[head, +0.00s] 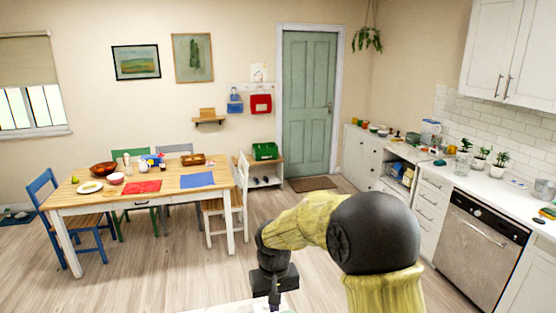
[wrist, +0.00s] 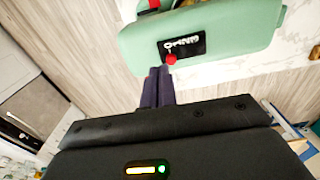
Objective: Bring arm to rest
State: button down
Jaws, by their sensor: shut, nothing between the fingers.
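My arm, in a yellow sleeve with dark joints, is bent in the lower middle of the head view. My gripper (head: 274,301) hangs down at its end, over a pale surface (head: 225,307) at the bottom edge. In the wrist view the two dark fingers of my gripper (wrist: 158,70) are pressed together with nothing between them. Their tips are close to a mint-green rounded appliance (wrist: 228,28) with a black label and a red knob. I cannot tell whether they touch it.
The green appliance is on a white marbled top (wrist: 215,72). A wooden dining table (head: 148,185) with chairs stands at left. A counter with a dishwasher (head: 482,247) runs along the right. Wood floor is clear between them, towards the green door (head: 308,100).

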jog(key=s+d+f+m+t+b, duration=0.1)
jog(key=s+d+f+b, duration=0.1)
jog(key=s+d, duration=0.6)
jog(key=s+d+f+m+t+b, duration=0.1)
jog(key=s+d+f+m+b, duration=0.1)
jog(key=s+d, duration=0.6)
jog(key=shift+s+d+b, duration=0.15)
jog(key=shift+s+b, duration=0.2)
jog(key=shift+s, duration=0.05)
jog(key=shift+w, duration=0.1)
